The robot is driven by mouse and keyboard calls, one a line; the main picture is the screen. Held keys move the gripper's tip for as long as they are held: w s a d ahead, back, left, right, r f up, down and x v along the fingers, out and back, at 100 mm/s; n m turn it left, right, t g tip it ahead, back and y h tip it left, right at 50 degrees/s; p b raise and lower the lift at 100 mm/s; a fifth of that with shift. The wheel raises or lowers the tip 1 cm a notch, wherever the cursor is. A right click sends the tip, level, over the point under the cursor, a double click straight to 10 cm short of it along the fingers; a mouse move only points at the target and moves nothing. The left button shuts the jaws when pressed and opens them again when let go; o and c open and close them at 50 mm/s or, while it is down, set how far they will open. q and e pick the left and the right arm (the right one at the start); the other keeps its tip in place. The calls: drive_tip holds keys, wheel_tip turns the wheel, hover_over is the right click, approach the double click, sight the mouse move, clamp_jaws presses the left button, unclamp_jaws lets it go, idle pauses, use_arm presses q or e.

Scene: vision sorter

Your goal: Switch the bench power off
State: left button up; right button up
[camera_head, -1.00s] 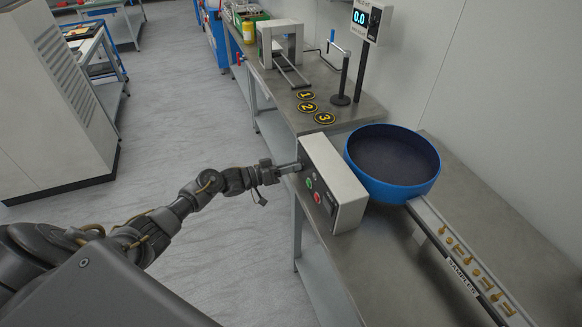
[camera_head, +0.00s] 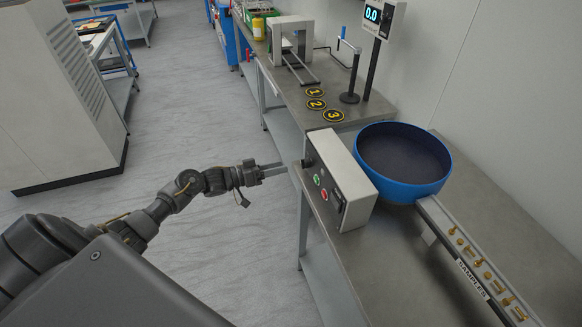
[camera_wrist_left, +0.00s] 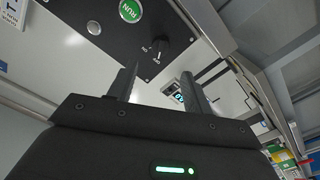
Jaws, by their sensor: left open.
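The grey control box (camera_head: 352,192) stands on the bench's near edge. Its dark front panel carries a green button (camera_head: 317,180) and a red button (camera_head: 324,195). In the left wrist view a black rotary knob (camera_wrist_left: 159,46) sits on the panel beside the green RUN button (camera_wrist_left: 130,10); small ON/OFF lettering around it is hard to read. My left gripper (camera_head: 284,168) is open and empty, pointing at the panel's far end with a small gap. In the left wrist view its two fingers (camera_wrist_left: 158,72) stand apart, below the knob in the picture. My right gripper is out of view.
A blue bowl (camera_head: 402,190) sits right behind the box, with a SAMPLES rail (camera_head: 432,212) leading from it. Numbered discs (camera_head: 316,104), a display post (camera_head: 374,60) and a grey frame (camera_head: 290,42) stand farther back. The floor left of the bench is clear.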

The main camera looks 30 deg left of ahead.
use_arm(q)
drive_tip(key=v, duration=0.3)
drive_tip(key=shift+s+a, duration=0.15)
drive_tip(key=shift+s, duration=0.05)
idle(0.4)
